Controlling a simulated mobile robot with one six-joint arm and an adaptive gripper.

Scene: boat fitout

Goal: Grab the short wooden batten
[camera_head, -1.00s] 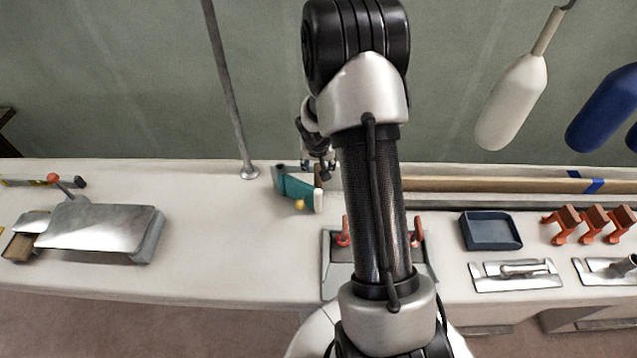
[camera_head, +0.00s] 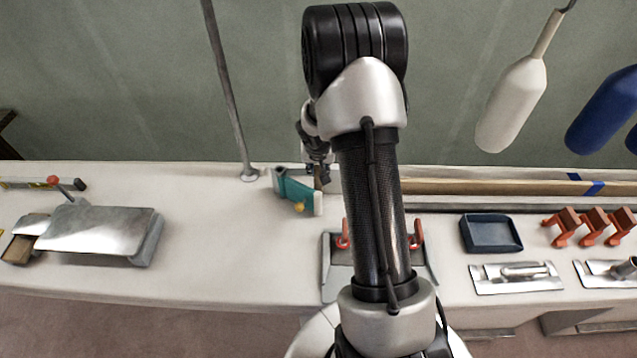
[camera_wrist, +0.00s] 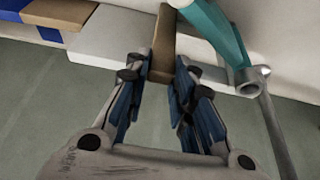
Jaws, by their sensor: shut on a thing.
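The short wooden batten (camera_wrist: 164,42) is a brown strip between my gripper's fingers in the wrist view. My gripper (camera_wrist: 160,82) is shut on it, with blue-padded fingers on both sides. In the head view my gripper (camera_head: 321,166) is partly hidden by my arm, at the far edge of the white bench. Only a small brown piece of the batten (camera_head: 318,182) shows there, beside a teal tool with a yellow knob (camera_head: 297,190). The teal tool (camera_wrist: 217,30) is close to the batten's right side in the wrist view. I cannot tell whether the batten touches the bench.
A thin metal pole (camera_head: 232,100) rises just left of the gripper. A long wooden strip with blue tape (camera_head: 500,187) lies along the bench's back at right. A dark blue tray (camera_head: 491,232), orange clamps (camera_head: 563,225) and trowels stand at right. White and blue fenders hang above.

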